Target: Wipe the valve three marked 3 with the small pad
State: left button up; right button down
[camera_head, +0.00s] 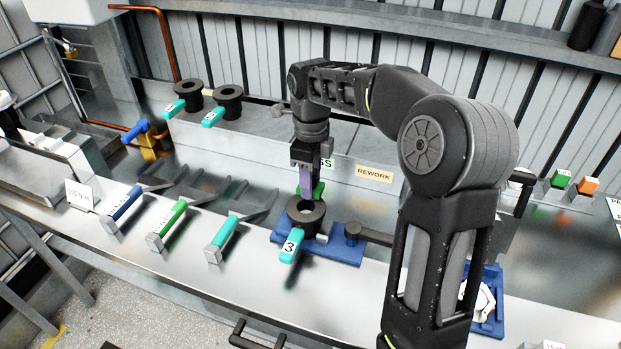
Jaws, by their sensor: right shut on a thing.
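Valve three is a black ring-shaped body (305,215) with a teal tag (291,246) marked 3. It sits on a blue fixture (338,249) on the steel bench. My right gripper (304,186) points down just above and behind the valve's top opening. It is shut on a small purple piece (304,178), which looks to be the small pad. I cannot tell whether the piece touches the valve. A green part shows right beside the fingertips. My left gripper is out of view.
Two more black valves (188,95) (229,102) with teal tags stand on the back ledge. Blue, green and teal handled tools (168,224) lie to the left on the bench. A blue tray (491,326) with a white item is at right, partly behind my arm.

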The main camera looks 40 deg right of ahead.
jog(key=shift+f+b, duration=0.7)
jog(key=shift+f, duration=0.4)
jog(key=shift+r, duration=0.1)
jog(key=shift+s+d, duration=0.45)
jog(key=shift+s, duration=0.2)
jog(key=shift+w+a+p, duration=0.3)
jog(key=shift+w+a, duration=0.15)
jog(key=shift+w, duration=0.25)
